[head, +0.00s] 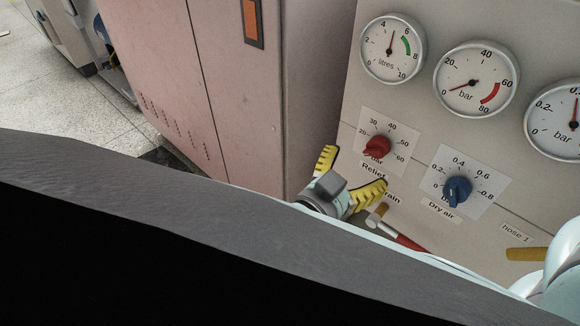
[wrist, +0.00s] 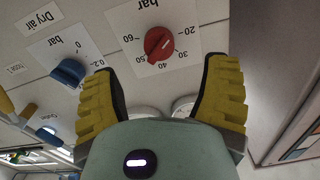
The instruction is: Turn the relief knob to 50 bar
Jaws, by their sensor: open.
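The red relief knob (head: 376,147) sits on a white dial plate (head: 408,138) marked in bar, with 20 to 60 readable around it. In the wrist view the red knob (wrist: 159,43) appears upside down, beyond and between the fingertips. My gripper (head: 356,166) has yellow ribbed fingers, spread apart, just below and left of the knob. In the wrist view my gripper (wrist: 163,65) is open and empty, with no visible finger contact on the knob.
The blue dry air knob (head: 457,190) is to the right of the relief knob. A red-handled drain lever (head: 405,241) lies below. Gauges line the panel top; the 80 bar gauge (head: 476,79) reads about 0. A pink cabinet (head: 215,80) stands left of the panel.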

